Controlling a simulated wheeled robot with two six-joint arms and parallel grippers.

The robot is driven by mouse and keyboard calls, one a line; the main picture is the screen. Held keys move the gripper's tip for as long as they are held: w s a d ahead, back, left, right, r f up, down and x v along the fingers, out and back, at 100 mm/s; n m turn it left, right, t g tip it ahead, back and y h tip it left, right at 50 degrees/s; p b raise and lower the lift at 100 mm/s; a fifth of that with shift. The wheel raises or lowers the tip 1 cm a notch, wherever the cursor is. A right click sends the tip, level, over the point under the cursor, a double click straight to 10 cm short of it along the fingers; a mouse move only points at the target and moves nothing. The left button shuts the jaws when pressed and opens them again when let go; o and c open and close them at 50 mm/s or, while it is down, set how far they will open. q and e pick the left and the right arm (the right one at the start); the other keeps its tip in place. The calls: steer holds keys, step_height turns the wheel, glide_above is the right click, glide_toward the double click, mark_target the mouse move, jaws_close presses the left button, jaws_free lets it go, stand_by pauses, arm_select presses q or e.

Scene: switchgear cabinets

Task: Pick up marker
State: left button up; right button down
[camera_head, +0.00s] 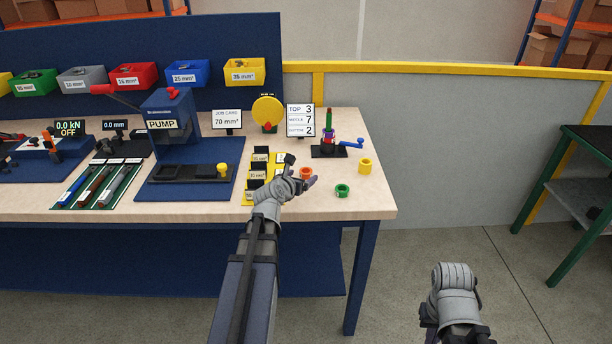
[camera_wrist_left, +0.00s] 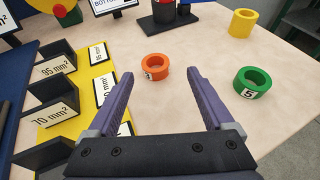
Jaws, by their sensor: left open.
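Small ring-shaped markers stand on the light table top. An orange one (camera_head: 306,174) with a number that looks like 3 shows in the left wrist view (camera_wrist_left: 150,72). A green one (camera_head: 343,191) numbered 5 is to its right (camera_wrist_left: 252,84). A yellow one (camera_head: 365,166) is farther back (camera_wrist_left: 243,23). My left gripper (camera_head: 301,171) is open; its purple fingers (camera_wrist_left: 160,78) point toward the orange ring, which appears between the fingertips, not gripped. My right gripper (camera_head: 452,300) is low at the bottom right, away from the table; its fingers are not clear.
A yellow rack (camera_head: 247,198) with black labelled holders is left of my left gripper. Behind are a number sign (camera_head: 300,120) reading 3, 7, 2 and a black stand (camera_head: 327,152) with stacked rings and a blue handle.

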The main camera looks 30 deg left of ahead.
mark_target(307, 171)
arm_select(q)
steer(key=x, duration=0.1)
steer(key=b+x, duration=0.1)
steer(key=x, duration=0.1)
steer(key=b+x, duration=0.1)
steer(key=x, duration=0.1)
steer(key=shift+a, duration=0.4)
steer(key=shift+r, duration=0.1)
steer(key=shift+c, duration=0.4)
jaws_close()
